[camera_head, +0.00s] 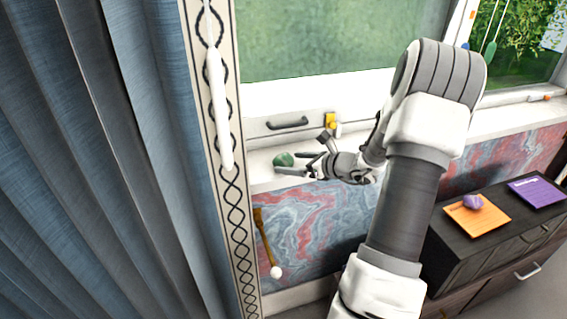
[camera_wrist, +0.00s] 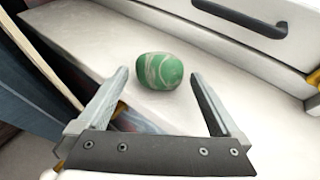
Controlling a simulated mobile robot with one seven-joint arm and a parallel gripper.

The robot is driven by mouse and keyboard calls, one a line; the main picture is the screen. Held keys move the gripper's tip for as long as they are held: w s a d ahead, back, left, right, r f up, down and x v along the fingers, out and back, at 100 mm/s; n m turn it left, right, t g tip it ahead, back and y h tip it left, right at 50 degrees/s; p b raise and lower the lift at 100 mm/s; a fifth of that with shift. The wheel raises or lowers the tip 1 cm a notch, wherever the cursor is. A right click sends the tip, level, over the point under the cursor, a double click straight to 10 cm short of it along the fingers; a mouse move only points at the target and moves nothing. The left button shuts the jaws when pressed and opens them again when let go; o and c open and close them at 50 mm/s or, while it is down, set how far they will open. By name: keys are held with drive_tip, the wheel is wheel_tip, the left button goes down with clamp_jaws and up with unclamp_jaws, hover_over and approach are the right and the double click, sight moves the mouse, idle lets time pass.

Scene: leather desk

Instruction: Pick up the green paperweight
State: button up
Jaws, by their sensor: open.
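The green paperweight (camera_head: 284,160) is a rounded green stone with pale streaks. It rests on the white window sill (camera_head: 262,172), near the sill's left end. In the wrist view the paperweight (camera_wrist: 160,71) lies just beyond the fingertips, roughly centred between them. My gripper (camera_head: 308,164) reaches in from the right, low over the sill. In the wrist view my gripper (camera_wrist: 158,80) is open and empty, with both fingers apart and pointing towards the paperweight.
A white frame with a dark handle (camera_head: 288,123) stands behind the sill. A patterned post (camera_head: 228,150) and blue curtain (camera_head: 100,160) are on the left. A dark cabinet (camera_head: 470,240) at right bears an orange card (camera_head: 480,226) and a purple object (camera_head: 473,202).

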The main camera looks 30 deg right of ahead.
drive_tip(key=shift+x, duration=1.15)
drive_tip(key=c, duration=1.3)
drive_tip(key=shift+c, duration=0.5)
drive_tip(key=shift+r, duration=0.2)
